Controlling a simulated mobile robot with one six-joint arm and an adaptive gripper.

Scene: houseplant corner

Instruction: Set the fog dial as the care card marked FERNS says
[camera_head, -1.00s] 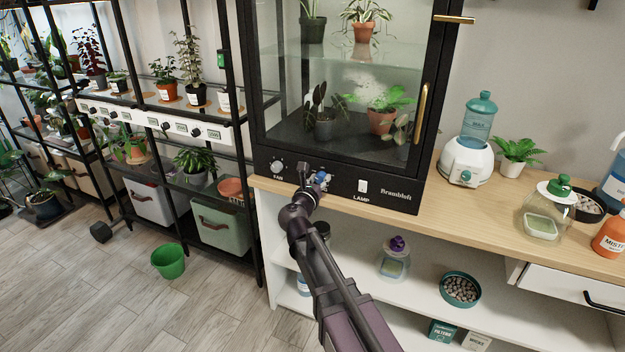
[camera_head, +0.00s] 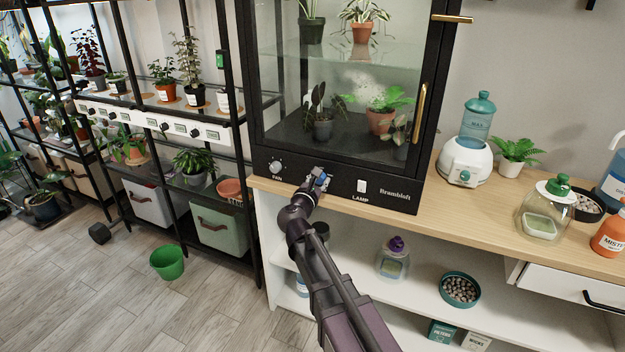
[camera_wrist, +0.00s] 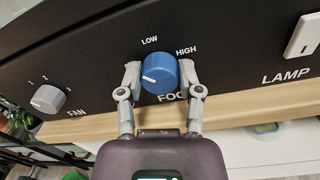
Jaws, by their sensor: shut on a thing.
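The blue fog dial (camera_wrist: 162,72) sits on the black front panel of the glass plant cabinet, with LOW printed above it, HIGH to its upper right and FOG below. Its white pointer line is on the left side of the face, away from both words. My gripper (camera_wrist: 160,76) is shut on the dial, one finger on its left side and one on its right. In the head view my gripper (camera_head: 318,180) covers most of the dial. I cannot make out a care card marked FERNS in either view.
The fan knob (camera_wrist: 48,98) with numbers is left of the dial, and the lamp switch (camera_wrist: 303,36) is to the right. The wooden counter (camera_head: 440,208) runs below the panel. A humidifier (camera_head: 466,160) stands to the right. Shelves of potted plants are at left.

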